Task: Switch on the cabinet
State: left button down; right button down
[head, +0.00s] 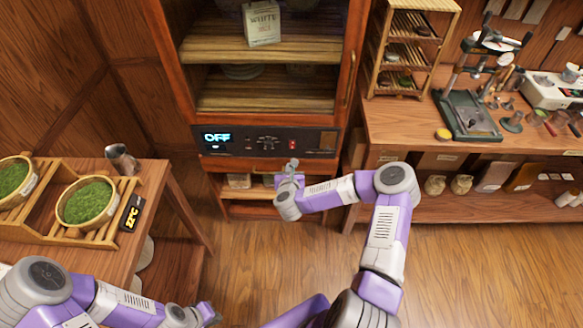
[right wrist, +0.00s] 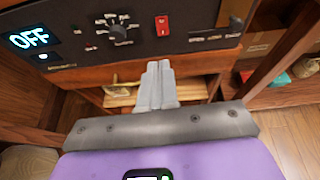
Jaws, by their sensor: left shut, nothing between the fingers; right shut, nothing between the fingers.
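The wooden cabinet (head: 350,60) stands in the middle of the head view, with shelves above a dark control panel (head: 225,150). The panel's display (head: 216,137) reads OFF, and it reads OFF in the right wrist view (right wrist: 30,38) too. A knob (right wrist: 120,33) sits mid-panel, and a red rocker switch (right wrist: 162,25) is to its right. My right gripper (right wrist: 160,66) is shut and empty, its fingertips just below the red switch in the picture; contact cannot be told. My left gripper (head: 214,316) is shut and empty at the lower edge of the head view.
A left table (head: 150,185) holds a wooden rack with bowls of green leaves, a metal cup (head: 122,158) and a small black display (head: 131,212). A right workbench (head: 385,125) holds a bamboo rack (head: 372,85) and tools. The floor (head: 250,250) between is clear.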

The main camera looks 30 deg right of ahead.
jog(key=s+a+f+n+g+y, duration=0.1)
jog(key=s+a+f+n+y, duration=0.2)
jog(key=a+n, duration=0.3)
jog(key=s+a+f+n+y, duration=0.2)
jog(key=a+n+y, duration=0.1)
jog(key=a+n, duration=0.4)
jog(key=s+a+f+n+g+y, duration=0.1)
jog(key=s+a+f+n+y, duration=0.2)
jog(key=a+n, duration=0.3)
jog(key=s+a+f+n+g, duration=0.1)
jog(key=s+n+g, duration=0.2)
jog(key=s+n, duration=0.3)
jog(key=s+a+f+n+g+y, duration=0.1)
jog(key=s+f+n+g, duration=0.1)
jog(key=s+n, duration=0.5)
jog(key=s+a+f+n+g+y, duration=0.1)
jog(key=s+n+g, duration=0.3)
jog(key=s+n, duration=0.3)
jog(key=shift+s+a+f, duration=0.25)
jog(key=shift+s+f, duration=0.15)
jog(key=shift+s, duration=0.05)
jog(key=shift+d, duration=0.1)
